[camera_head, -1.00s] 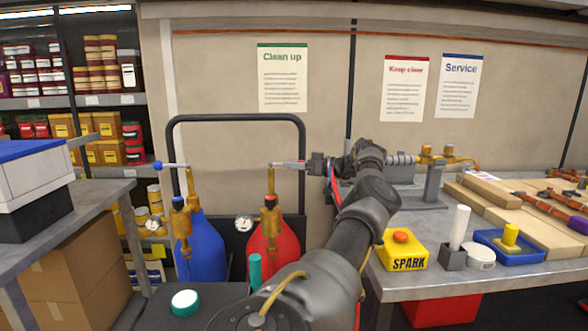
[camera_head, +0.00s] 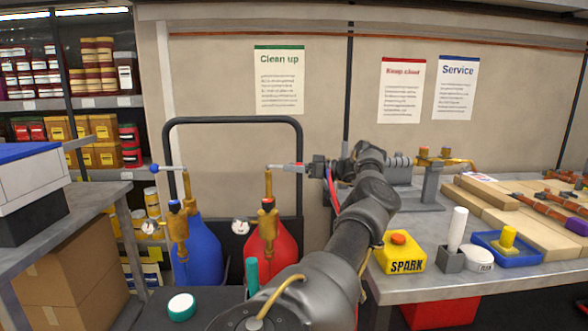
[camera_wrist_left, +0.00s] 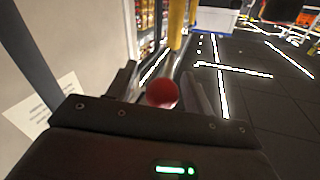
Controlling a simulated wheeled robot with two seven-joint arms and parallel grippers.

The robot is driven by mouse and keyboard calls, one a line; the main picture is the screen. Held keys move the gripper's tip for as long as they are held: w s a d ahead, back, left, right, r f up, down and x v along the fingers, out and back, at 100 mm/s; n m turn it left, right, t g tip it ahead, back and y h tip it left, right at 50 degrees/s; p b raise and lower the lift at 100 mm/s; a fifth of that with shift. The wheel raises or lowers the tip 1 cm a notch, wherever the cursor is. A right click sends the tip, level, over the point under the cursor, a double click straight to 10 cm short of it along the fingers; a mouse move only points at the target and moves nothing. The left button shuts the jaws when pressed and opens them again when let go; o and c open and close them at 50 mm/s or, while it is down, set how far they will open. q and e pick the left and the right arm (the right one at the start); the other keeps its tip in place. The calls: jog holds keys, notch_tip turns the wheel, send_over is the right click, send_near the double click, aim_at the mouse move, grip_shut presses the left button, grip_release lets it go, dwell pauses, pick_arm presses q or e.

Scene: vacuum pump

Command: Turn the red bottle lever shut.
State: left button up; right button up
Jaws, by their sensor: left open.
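The red bottle (camera_head: 283,247) stands beside the blue bottle (camera_head: 203,252) on the cart. Its brass valve (camera_head: 267,215) carries a thin lever (camera_head: 280,166) at the top that points right. My left gripper (camera_head: 301,167) is at the lever's outer end, coming from the right. In the left wrist view, the lever's red ball knob (camera_wrist_left: 162,93) lies between the open fingers of my left gripper (camera_wrist_left: 160,88). Whether the fingers touch it I cannot tell. My right gripper is not in view.
The cart's black frame (camera_head: 235,121) rises behind the bottles. The workbench (camera_head: 450,279) at right holds a yellow SPARK box (camera_head: 401,255), a white cylinder (camera_head: 457,228) and a brass fitting on a stand (camera_head: 431,184). Another table (camera_head: 93,203) stands at left.

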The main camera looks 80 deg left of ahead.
pick_arm(q)
jog(key=v, duration=0.7)
jog(key=shift+b, duration=0.35)
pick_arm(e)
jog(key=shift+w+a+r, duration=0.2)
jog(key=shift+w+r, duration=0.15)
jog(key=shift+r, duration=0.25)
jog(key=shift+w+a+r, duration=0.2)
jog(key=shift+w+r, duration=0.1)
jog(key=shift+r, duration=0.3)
